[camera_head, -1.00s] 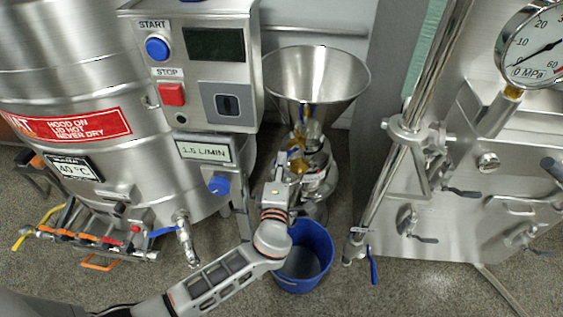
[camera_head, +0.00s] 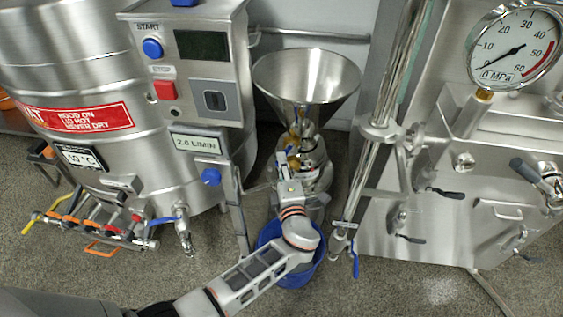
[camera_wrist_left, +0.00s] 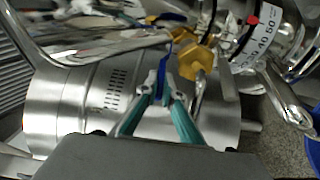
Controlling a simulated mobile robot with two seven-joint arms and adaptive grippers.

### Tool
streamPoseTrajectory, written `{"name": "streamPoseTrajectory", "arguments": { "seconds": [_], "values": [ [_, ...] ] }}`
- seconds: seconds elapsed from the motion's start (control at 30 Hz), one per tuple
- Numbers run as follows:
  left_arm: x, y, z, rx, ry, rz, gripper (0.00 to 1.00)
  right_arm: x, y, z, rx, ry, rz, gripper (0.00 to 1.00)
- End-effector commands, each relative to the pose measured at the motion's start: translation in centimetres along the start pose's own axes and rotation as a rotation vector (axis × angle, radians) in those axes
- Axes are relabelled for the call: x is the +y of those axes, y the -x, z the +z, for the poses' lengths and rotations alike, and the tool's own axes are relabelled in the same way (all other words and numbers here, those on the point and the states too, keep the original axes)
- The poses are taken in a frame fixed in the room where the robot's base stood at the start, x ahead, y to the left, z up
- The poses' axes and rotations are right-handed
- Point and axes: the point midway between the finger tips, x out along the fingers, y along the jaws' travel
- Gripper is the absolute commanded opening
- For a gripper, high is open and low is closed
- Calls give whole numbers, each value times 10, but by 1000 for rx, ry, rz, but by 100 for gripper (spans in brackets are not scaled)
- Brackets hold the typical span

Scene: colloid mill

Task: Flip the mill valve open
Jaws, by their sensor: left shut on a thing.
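The colloid mill stands in the middle of the head view, with a steel hopper (camera_head: 306,77) on top and a brass valve (camera_head: 293,160) below it. The brass valve also shows in the wrist view (camera_wrist_left: 196,60), right of my fingers. My left gripper (camera_head: 284,156) reaches the valve from the front. In the wrist view its teal fingers (camera_wrist_left: 163,88) are shut on the blue valve handle (camera_wrist_left: 164,68), whose upper part runs up toward the brass body. In the head view, my gripper and arm hide much of the handle and mill front. My right gripper is not in view.
A blue bucket (camera_head: 268,237) stands on the floor below my left arm. A steel tank (camera_head: 75,60) with a control box (camera_head: 187,65) is close on the left. A steel pipe (camera_head: 388,100) and a machine with a pressure gauge (camera_head: 516,47) stand on the right.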

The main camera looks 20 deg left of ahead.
Motion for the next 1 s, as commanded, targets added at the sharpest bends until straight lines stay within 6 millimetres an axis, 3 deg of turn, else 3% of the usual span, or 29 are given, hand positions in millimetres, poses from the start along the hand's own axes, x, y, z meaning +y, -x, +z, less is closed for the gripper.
{"name": "streamPoseTrajectory", "arguments": {
  "seconds": [0.5,0.53,0.57,0.6,1.0],
  "values": [
    [2,-1,-1,86,-2,5,0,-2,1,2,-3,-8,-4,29],
    [2,-1,-1,86,-2,5,14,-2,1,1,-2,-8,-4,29],
    [2,-1,-1,86,-2,5,22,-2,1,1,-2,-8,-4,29],
    [2,-1,-1,86,-2,5,24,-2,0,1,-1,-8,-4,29],
    [6,0,0,83,0,3,24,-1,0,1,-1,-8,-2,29]
  ]
}}
